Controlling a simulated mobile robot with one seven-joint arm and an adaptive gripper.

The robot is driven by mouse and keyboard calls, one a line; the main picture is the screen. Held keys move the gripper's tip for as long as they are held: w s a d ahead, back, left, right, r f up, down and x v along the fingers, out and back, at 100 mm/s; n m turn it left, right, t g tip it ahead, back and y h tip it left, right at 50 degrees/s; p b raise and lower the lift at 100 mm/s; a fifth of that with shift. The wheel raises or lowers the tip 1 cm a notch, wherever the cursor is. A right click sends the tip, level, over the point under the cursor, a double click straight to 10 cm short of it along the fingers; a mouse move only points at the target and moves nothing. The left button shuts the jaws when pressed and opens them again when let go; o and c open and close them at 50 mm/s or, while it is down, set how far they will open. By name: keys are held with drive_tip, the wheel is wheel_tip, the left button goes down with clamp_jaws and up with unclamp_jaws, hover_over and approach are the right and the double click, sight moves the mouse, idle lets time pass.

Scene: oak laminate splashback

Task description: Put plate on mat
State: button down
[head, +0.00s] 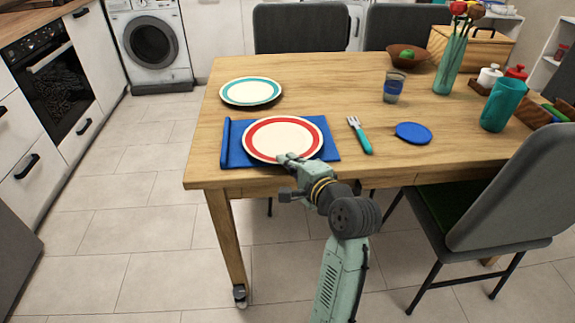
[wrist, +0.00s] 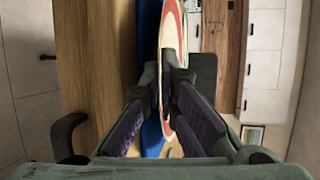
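A white plate with a red ring (head: 284,138) is over the blue mat (head: 236,150) at the table's near left. The mat's left edge looks rolled up. My gripper (head: 286,159) is at the plate's near rim. In the wrist view, the fingers (wrist: 166,78) close from both sides on the plate (wrist: 172,28), which shows nearly edge-on, with blue beside it (wrist: 148,30). I cannot tell whether the plate rests on the mat or is slightly above it. A second white plate with a teal ring (head: 250,91) lies on the table behind the mat.
Right of the mat are a teal-handled fork (head: 360,136) and a round blue coaster (head: 413,133). A cup (head: 393,87), a flower vase (head: 450,65), a teal tumbler (head: 503,105) and a brown bowl (head: 407,56) stand farther back. A grey chair (head: 500,200) is at the near right.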

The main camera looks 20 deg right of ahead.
drive_tip(key=shift+s+r, duration=0.1)
drive_tip(key=shift+r, duration=0.1)
drive_tip(key=c, duration=2.3)
unclamp_jaws()
drive_tip(key=shift+f, duration=0.2)
drive_tip(key=o, duration=0.5)
drive_tip(key=shift+s+r, duration=0.15)
drive_tip(key=v, duration=1.1)
drive_tip(key=shift+s+b, duration=0.4)
drive_tip(key=shift+w+r, duration=0.1)
